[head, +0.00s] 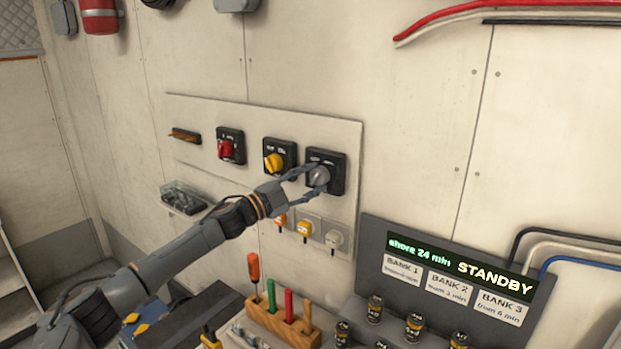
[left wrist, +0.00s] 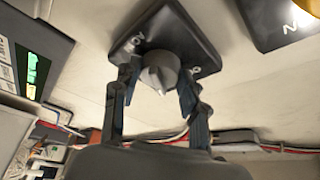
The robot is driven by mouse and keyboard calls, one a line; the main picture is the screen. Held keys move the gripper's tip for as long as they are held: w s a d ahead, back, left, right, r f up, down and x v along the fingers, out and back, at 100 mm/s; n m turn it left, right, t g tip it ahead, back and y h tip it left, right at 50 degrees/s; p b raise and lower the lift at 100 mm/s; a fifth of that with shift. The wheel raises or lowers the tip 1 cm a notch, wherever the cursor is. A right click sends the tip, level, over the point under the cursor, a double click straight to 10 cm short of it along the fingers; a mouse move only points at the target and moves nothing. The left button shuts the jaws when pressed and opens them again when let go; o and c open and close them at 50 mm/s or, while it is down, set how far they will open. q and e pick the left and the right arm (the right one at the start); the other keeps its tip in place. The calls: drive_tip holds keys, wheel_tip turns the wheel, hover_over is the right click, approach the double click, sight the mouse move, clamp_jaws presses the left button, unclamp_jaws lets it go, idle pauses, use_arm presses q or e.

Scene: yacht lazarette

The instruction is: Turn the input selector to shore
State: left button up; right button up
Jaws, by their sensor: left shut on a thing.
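The input selector is most likely the grey knob (head: 318,177) on a black plate (head: 338,160), the rightmost of three rotary switches on the wall panel. My left gripper (head: 308,182) has its fingers on either side of this knob and is shut on it. In the left wrist view the grey knob (left wrist: 160,72) sits between the two fingertips, with a pale pointer ridge on its face. The lettering on its plate is too small or cut off to read fully. My right gripper is not in view.
A yellow knob (head: 273,162) and a red knob (head: 226,149) sit to the left on the same panel (head: 345,130). Plugs (head: 304,227) hang below. A display (head: 460,270) reads "shore 24 min STANDBY". A tool rack (head: 270,318) and several small cans stand below.

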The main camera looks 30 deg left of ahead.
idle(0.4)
use_arm(q)
drive_tip(key=o, duration=1.1)
drive_tip(key=shift+o, duration=0.2)
drive_tip(key=shift+s, duration=0.1)
drive_tip(key=shift+s+a+f, duration=0.2)
drive_tip(key=shift+s, duration=0.05)
drive_tip(key=v, duration=1.1)
